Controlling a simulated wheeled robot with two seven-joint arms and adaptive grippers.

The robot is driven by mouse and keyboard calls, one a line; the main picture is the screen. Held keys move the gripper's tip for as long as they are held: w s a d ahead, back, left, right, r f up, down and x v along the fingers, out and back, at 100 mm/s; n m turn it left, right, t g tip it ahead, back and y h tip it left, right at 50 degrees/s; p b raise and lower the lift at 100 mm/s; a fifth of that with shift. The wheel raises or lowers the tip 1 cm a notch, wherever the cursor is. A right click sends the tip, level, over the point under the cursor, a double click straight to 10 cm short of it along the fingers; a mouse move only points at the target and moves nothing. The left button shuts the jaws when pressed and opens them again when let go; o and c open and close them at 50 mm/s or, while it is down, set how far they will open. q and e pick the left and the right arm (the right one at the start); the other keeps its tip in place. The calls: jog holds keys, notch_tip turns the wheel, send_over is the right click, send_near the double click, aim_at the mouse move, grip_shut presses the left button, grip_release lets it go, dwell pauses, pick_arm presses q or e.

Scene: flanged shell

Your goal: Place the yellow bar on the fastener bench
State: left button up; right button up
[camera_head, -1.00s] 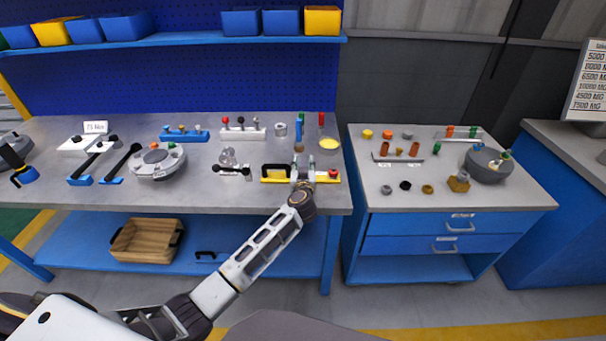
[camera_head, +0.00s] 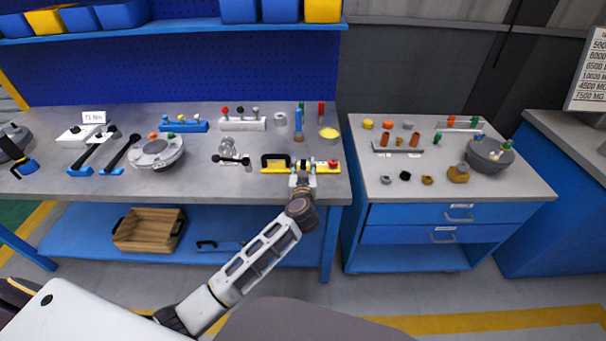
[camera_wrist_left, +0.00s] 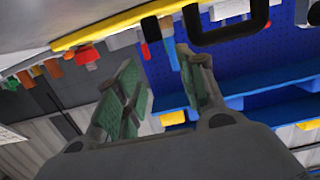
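The yellow bar (camera_head: 327,170) has a black handle at its left end and a red knob at its right. It lies near the front edge of the left workbench (camera_head: 220,189). My left gripper (camera_head: 303,168) is at the bar, right of the handle, with its fingers apart. In the left wrist view the green-padded fingers of the gripper (camera_wrist_left: 157,60) stand open and the yellow bar (camera_wrist_left: 104,28) crosses past their tips. I cannot tell whether they touch it. The right bench (camera_head: 390,202), with blue drawers, carries nuts and bolts. My right gripper is out of view.
A grey round flanged part (camera_head: 157,152) and a small black-handled clamp (camera_head: 232,159) lie left of the bar. A yellow dish (camera_head: 329,133) and upright tools stand behind it. A grey bowl (camera_head: 488,156) stands on the right bench. A narrow gap separates the benches.

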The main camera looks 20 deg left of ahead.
pick_arm(q)
jog(key=v, duration=0.3)
jog(key=shift+s, duration=0.25)
jog(key=shift+s+d+r, duration=0.1)
jog(key=shift+s, duration=0.3)
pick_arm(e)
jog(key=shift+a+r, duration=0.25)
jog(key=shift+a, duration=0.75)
